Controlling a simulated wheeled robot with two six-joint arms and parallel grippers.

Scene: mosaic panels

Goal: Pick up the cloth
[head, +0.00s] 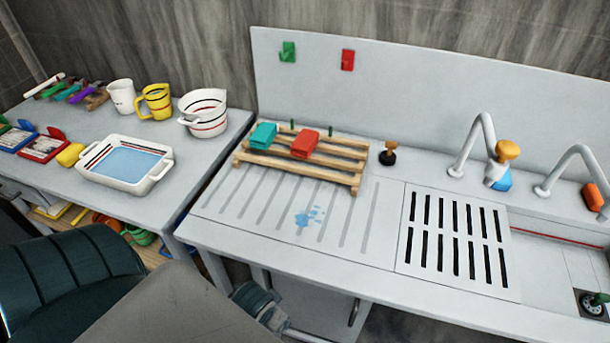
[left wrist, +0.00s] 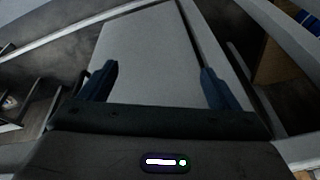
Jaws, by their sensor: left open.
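Two folded cloths lie on a wooden slatted rack (head: 285,163) on the sink counter in the head view. The teal cloth (head: 263,136) is at the left and the red cloth (head: 305,144) is to its right, a small gap apart. My left gripper (left wrist: 158,74) shows in the left wrist view with its two dark fingers wide apart and nothing between them. Neither cloth shows in that view. A plain grey surface lies beyond the fingers. My right gripper is in neither view.
A blue wet spot (head: 308,217) marks the grooved drainboard. A dark stopper (head: 388,154) stands right of the rack, before the slotted drain cover (head: 456,240) and taps. A white basin (head: 124,166), yellow jug (head: 156,102) and white pots stand on the left table.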

